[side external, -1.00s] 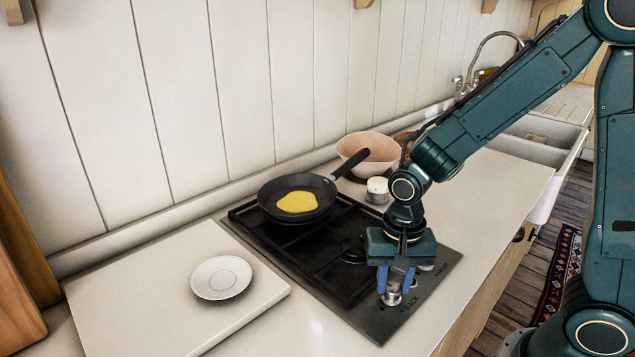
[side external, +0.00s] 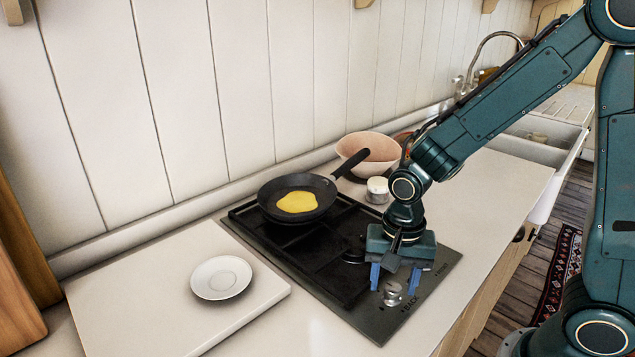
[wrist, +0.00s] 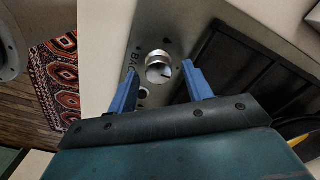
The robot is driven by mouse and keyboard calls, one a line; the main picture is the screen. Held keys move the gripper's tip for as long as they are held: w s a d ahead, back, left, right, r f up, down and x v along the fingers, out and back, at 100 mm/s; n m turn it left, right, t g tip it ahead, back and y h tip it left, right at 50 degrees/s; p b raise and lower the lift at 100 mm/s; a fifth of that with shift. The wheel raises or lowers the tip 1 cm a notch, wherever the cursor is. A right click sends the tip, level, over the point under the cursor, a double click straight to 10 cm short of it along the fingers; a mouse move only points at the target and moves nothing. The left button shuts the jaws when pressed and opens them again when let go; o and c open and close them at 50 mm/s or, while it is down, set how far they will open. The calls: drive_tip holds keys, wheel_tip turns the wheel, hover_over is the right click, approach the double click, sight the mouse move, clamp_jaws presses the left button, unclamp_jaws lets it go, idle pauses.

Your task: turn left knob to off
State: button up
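A silver stove knob (side external: 392,293), the left one as seen from the counter's front, stands on the dark control strip beside the word BACK. In the wrist view the same knob (wrist: 158,68) lies between and just beyond the fingertips. My gripper (side external: 394,281) is open above it, with blue fingers apart on either side. The wrist view also shows the open fingers (wrist: 161,71) with gaps to the knob. The exact dial setting is too small to read.
A black pan (side external: 268,198) holding something yellow (side external: 297,202) sits on the black hob (side external: 310,262). A pink bowl (side external: 375,155) and a small white-topped jar (side external: 378,190) stand behind. A saucer (side external: 221,278) lies on a white board (side external: 150,315) at left.

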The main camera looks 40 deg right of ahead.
sight(399, 287)
drive_tip(key=shift+r, duration=0.1)
wheel_tip(399, 287, up, 14)
idle(1.0)
drive_tip(key=shift+s, duration=0.15)
drive_tip(key=s+d+r+n+t, duration=0.2)
drive_tip(key=s+n, duration=0.3)
drive_tip(key=s+d+r+n+t, duration=0.2)
drive_tip(key=s+n+t, duration=0.1)
drive_tip(key=s+n, duration=0.2)
drive_tip(key=shift+d+n+t, duration=0.3)
drive_tip(key=shift+d+n, duration=0.05)
drive_tip(key=shift+n, duration=0.25)
drive_tip(key=shift+s, duration=0.1)
idle(0.9)
